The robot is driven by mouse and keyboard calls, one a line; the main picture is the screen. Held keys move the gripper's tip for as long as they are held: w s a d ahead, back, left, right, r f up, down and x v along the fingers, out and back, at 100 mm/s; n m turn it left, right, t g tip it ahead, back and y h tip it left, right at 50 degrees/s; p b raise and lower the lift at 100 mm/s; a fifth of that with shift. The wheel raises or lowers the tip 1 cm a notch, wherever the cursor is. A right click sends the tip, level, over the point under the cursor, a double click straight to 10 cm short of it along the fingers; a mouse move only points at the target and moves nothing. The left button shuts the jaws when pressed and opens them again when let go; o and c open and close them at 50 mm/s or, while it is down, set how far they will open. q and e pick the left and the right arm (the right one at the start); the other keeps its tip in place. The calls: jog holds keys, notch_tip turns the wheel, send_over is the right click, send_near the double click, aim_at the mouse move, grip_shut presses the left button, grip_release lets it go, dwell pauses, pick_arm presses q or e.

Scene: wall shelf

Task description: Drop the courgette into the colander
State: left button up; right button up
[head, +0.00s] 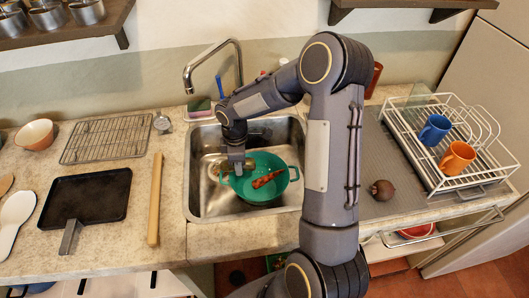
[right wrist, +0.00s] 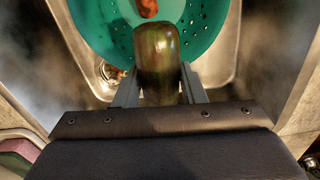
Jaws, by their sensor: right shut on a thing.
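The teal colander (head: 262,196) sits in the sink, and its holed wall also fills the top of the right wrist view (right wrist: 207,28). My right gripper (head: 238,170) is over the colander's left part. In the right wrist view, its two fingers are shut on the dark green courgette (right wrist: 158,48), which reaches out from between them over the colander. In the head view the courgette is largely hidden by the gripper. An orange-red item (head: 267,179) lies inside the colander. My left gripper is not in view.
The steel sink (head: 205,146) has a tap (head: 212,60) behind it. A dish rack (head: 445,145) with two mugs and a round brown item (head: 382,190) are on the right.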

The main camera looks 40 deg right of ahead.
jog(key=shift+s+d+n+p, duration=1.3)
jog(key=shift+s+d+n, duration=0.65)
jog(key=shift+d+n, duration=2.45)
jog(key=shift+n, duration=0.8)
jog(key=f+b, duration=0.1)
jog(key=f, duration=0.1)
jog(key=a+f+b, duration=0.1)
jog(key=f+b, duration=0.2)
jog(key=shift+a+f, duration=0.35)
jog(key=shift+f, duration=0.05)
jog(key=o, duration=1.1)
jog(key=shift+r, duration=0.15)
